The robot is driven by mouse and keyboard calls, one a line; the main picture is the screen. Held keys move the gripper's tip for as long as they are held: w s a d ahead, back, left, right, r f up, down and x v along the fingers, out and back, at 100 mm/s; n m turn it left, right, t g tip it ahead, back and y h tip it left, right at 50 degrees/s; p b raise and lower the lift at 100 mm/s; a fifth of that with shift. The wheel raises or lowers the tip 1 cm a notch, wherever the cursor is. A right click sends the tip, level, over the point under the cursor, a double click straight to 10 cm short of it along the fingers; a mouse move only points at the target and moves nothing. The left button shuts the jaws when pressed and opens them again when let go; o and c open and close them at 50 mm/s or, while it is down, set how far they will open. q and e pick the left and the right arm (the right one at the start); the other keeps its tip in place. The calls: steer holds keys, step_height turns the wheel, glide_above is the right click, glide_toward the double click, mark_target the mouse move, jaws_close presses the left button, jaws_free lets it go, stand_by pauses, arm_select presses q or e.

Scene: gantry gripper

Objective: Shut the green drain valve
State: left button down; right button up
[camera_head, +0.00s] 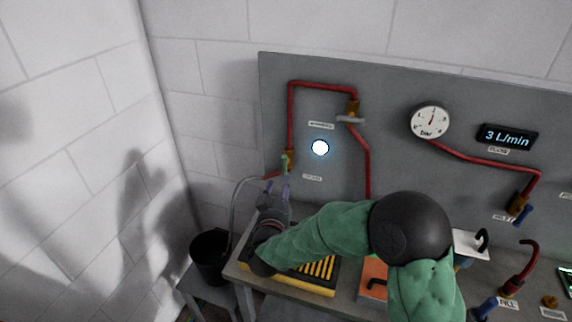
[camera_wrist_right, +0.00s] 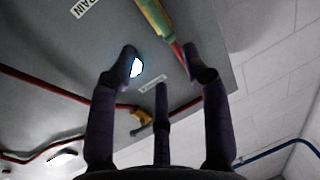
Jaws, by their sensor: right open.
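The green drain valve handle (camera_head: 285,163) is on the left of the grey panel, roughly upright in the head view, beside its brass body (camera_head: 290,157). In the right wrist view, the green handle (camera_wrist_right: 154,18) is at the top, beyond the fingertips, near the DRAIN label (camera_wrist_right: 88,6). My right gripper (camera_head: 276,186) is just below the handle in the head view; its fingers are spread with nothing between them in the wrist view (camera_wrist_right: 162,62). I cannot tell whether a finger touches the handle. My left gripper is not in view.
Red pipes (camera_head: 290,112) run up the panel to another valve (camera_head: 352,112). A round white light (camera_head: 320,148) is right of the drain valve. A black bucket (camera_head: 208,252) stands at lower left. A yellow-black grate (camera_head: 318,276) lies on the bench under my arm.

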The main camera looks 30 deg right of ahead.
mark_target(286, 165)
steer(key=b+x, duration=0.1)
steer(key=x, duration=0.8)
steer(key=shift+w+d+b, duration=0.2)
steer(key=shift+d+b, duration=0.05)
steer(key=shift+b, duration=0.15)
steer(key=shift+f, duration=0.1)
jaws_close()
